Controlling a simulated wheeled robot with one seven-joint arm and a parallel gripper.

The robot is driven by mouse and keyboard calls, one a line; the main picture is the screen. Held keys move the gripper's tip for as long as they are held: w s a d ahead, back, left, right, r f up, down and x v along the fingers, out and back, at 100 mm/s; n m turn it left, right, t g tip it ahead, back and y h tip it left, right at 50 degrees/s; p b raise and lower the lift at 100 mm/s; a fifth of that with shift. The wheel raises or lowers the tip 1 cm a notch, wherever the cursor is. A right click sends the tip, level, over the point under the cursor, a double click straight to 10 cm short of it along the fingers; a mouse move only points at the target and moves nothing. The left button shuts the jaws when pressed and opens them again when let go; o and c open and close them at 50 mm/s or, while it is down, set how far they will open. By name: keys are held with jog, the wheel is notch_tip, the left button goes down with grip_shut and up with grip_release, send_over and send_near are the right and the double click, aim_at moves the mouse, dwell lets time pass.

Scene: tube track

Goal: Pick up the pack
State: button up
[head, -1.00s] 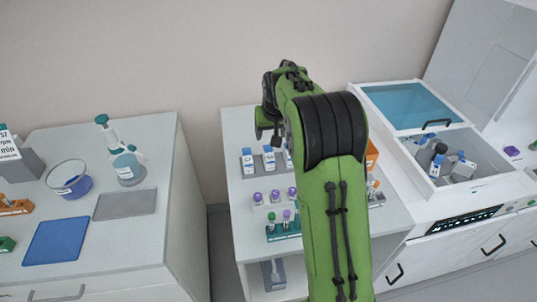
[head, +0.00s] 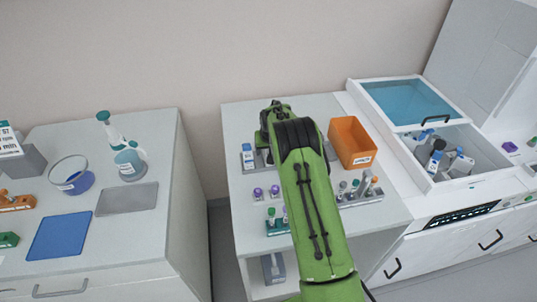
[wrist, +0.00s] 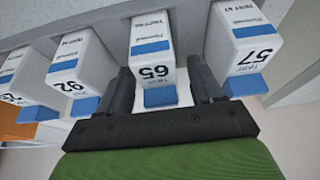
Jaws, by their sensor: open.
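A white pack marked 65 (wrist: 152,72) with blue bands stands between the two dark fingers of my gripper (wrist: 161,76) in the wrist view. The fingers are open, one on either side of it; I cannot tell whether they touch it. Similar packs stand in the same row: one marked 57 (wrist: 243,55) to the right, one marked 92 (wrist: 82,68) and another (wrist: 28,88) to the left. In the head view one white and blue pack (head: 247,153) shows at the left of the row; my arm hides the others and my gripper.
An orange bin (head: 352,143) stands right of the arm, with a grey tube rack (head: 360,198) in front. Purple-capped tubes (head: 267,191) and a green rack (head: 276,226) stand nearer the front.

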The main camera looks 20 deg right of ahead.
jog(key=c, duration=1.2)
